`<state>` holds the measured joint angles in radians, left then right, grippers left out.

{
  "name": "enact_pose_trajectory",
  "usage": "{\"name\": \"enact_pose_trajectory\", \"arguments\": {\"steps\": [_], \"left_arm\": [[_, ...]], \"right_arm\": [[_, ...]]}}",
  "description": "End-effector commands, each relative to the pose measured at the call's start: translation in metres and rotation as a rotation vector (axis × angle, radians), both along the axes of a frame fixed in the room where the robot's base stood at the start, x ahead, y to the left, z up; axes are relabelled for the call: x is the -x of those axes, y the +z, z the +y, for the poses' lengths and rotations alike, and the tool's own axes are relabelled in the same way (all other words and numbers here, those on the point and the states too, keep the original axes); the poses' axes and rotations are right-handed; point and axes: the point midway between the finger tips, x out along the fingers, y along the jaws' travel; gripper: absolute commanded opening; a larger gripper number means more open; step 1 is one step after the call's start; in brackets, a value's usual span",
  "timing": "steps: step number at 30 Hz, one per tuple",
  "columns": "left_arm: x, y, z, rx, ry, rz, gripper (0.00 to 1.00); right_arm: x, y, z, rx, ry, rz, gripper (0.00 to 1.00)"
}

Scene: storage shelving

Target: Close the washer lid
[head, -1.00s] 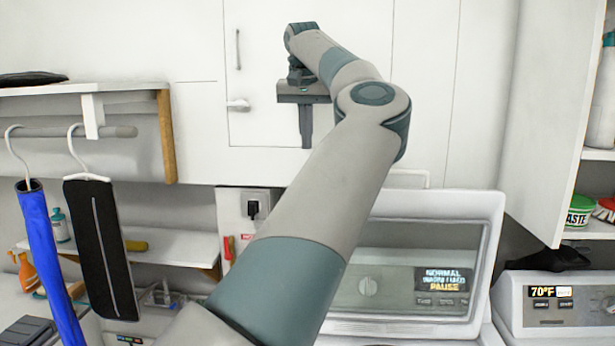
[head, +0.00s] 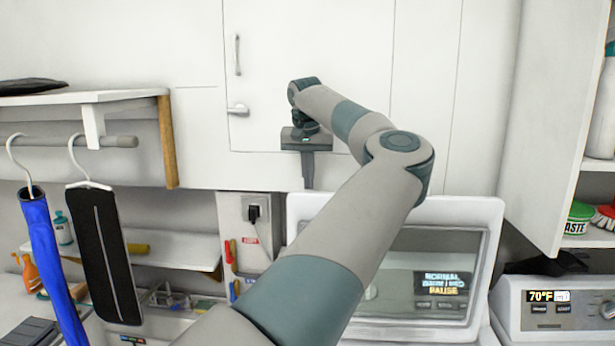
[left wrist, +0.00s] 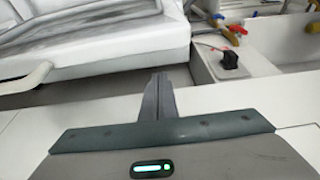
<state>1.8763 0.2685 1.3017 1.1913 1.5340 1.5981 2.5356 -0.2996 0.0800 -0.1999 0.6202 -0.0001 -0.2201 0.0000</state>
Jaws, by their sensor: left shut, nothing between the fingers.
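The washer lid (head: 455,209) stands raised at the back right in the head view, a white frame around a glass window. A lit control panel reading PAUSE (head: 441,282) shows within the window. My left arm crosses in front and hides the lid's left part. My left gripper (head: 308,186) is shut and empty, pointing down, up and left of the lid and apart from it. In the left wrist view its closed fingers (left wrist: 158,82) show, with the white lid frame (left wrist: 158,42) to the upper left. My right gripper is not in view.
White cabinets (head: 310,60) line the wall behind the gripper. A power outlet with a black plug (head: 254,211) is below it. A blue garment (head: 48,265) and a black one (head: 106,255) hang at left. A second control panel (head: 550,310) and an open cabinet are at right.

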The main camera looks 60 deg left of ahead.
Motion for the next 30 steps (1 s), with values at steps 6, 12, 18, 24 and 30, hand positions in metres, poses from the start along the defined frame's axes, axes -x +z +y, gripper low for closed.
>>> {"name": "enact_pose_trajectory", "arguments": {"steps": [6, 12, 18, 24, 30], "left_arm": [[0.012, 0.003, -0.015, 0.001, 0.001, 0.0, 0.0], [0.017, 0.001, -0.023, 0.002, 0.0, 0.001, 0.0], [0.019, 0.0, -0.024, 0.001, -0.001, 0.001, 0.0], [0.019, 0.001, -0.024, 0.001, -0.001, 0.001, 0.0], [0.02, 0.0, -0.024, -0.003, 0.0, -0.003, 0.0]], "right_arm": [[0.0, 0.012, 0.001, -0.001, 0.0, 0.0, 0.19], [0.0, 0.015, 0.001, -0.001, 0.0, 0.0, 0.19], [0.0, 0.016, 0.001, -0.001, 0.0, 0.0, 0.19], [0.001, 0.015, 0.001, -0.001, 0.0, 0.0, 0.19], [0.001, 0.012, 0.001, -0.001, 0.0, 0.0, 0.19]]}}
